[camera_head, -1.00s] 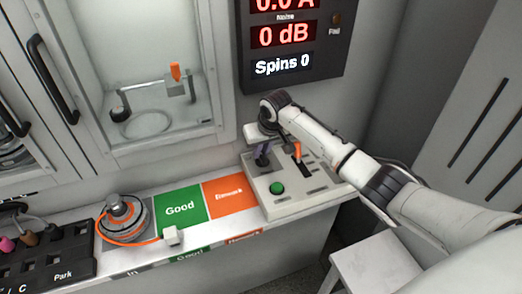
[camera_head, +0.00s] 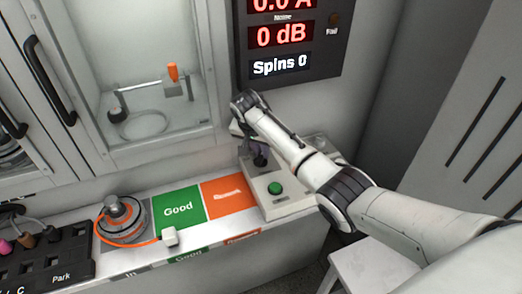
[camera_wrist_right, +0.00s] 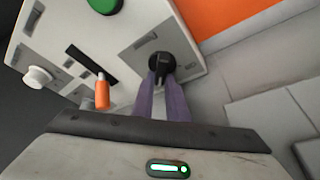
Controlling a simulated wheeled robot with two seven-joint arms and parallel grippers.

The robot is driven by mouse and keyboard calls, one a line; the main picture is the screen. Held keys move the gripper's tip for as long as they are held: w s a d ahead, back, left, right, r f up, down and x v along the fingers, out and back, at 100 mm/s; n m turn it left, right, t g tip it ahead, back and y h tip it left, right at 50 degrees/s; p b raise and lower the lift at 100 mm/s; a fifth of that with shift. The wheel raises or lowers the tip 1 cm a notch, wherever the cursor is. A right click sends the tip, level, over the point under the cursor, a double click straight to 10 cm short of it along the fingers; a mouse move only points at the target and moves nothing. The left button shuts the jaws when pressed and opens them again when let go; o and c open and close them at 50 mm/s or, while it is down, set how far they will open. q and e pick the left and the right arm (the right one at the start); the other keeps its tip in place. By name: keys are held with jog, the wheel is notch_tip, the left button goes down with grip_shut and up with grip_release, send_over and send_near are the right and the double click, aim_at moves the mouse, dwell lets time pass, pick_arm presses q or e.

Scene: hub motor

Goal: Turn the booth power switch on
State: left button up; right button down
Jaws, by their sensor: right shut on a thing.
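The control box (camera_head: 282,205) sits at the right end of the counter. A black rotary switch (camera_wrist_right: 161,66) is on its top; its label is not readable. My right gripper (camera_head: 259,153) reaches down over the box, and its purple fingers (camera_wrist_right: 163,84) are shut on the black switch. The green button (camera_head: 275,188) is in front of the switch; it also shows at the top of the right wrist view (camera_wrist_right: 104,4). An orange-handled lever (camera_wrist_right: 102,93) stands beside a slot; my arm hides it in the head view. My left gripper is not in view.
The display (camera_head: 285,38) above reads 0 dB and Spins 0. Left of the box are an orange pad (camera_head: 228,195), a green "Good" pad (camera_head: 178,208) and a hub motor (camera_head: 122,214) with an orange cable. A white stool (camera_head: 365,268) stands below right.

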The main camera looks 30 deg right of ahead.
jog(key=shift+m, duration=0.3)
jog(key=c, duration=1.7)
grip_release()
jog(key=shift+c, duration=0.2)
jog(key=v, duration=1)
jog(key=shift+r, duration=0.15)
jog(key=shift+a, duration=0.1)
